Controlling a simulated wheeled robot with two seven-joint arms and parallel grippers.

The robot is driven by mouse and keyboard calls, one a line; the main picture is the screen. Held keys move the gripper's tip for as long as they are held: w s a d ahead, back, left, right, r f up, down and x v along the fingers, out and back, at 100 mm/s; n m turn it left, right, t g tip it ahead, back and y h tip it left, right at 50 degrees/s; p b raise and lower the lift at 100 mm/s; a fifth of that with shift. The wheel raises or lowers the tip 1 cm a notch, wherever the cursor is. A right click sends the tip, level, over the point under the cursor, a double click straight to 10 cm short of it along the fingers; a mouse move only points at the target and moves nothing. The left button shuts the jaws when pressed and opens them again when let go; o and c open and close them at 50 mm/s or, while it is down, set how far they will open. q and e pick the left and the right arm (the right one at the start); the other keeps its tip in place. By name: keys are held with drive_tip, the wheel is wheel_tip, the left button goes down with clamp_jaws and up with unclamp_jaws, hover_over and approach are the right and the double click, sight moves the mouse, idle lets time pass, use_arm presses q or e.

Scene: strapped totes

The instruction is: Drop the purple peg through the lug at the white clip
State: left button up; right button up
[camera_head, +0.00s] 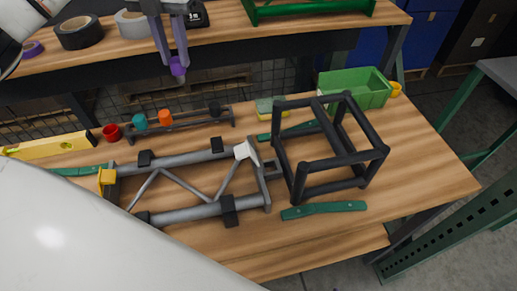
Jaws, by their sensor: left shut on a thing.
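My left gripper (177,58) points down near the top of the view, its fingers closed around the purple peg (178,68). The peg appears over the gap between the rear shelf and the workbench, held up in the air. The white clip (243,151) sits on the upper right corner of the grey tube frame (180,212) lying on the bench. The clip is lower in the picture and to the right of the peg, well apart from it. The lug's hole at the clip is too small to make out. My right gripper is not in view.
A rack (185,126) with teal, orange and black pieces stands behind the frame. A black cube frame (330,150) stands right of the clip. A green bin (360,90) is at the back right. A yellow level (48,146) lies left. The bench's right end is clear.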

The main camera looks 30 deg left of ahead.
use_arm(q)
drive_tip(key=shift+d, duration=0.1)
idle(0.4)
drive_tip(key=s+d+f+m+p, duration=0.1)
drive_tip(key=s+d+f+m, duration=0.1)
drive_tip(key=d+m, duration=0.9)
drive_tip(key=s+d+f+m+p, duration=0.1)
drive_tip(key=s+d+f+m, duration=0.15)
drive_tip(key=d+m, duration=0.9)
drive_tip(key=shift+w+d+f+n+b, duration=0.1)
drive_tip(key=shift+d+f+n+b, duration=0.5)
drive_tip(key=shift+f+b, duration=0.85)
drive_tip(key=shift+s+d+f+n+b, duration=0.1)
drive_tip(key=shift+d+f+n+b, duration=0.55)
drive_tip(key=shift+f, duration=1.45)
drive_tip(key=shift+w+d+f+n+b, duration=0.1)
drive_tip(key=shift+d+f+n+b, duration=0.45)
drive_tip(key=shift+f+b, duration=0.9)
drive_tip(key=shift+a+f+p, duration=0.1)
drive_tip(key=shift+f+p, duration=0.2)
drive_tip(key=shift+p, duration=0.1)
drive_tip(key=o, duration=1.1)
drive_tip(key=shift+o, duration=0.2)
drive_tip(key=shift+r, duration=0.1)
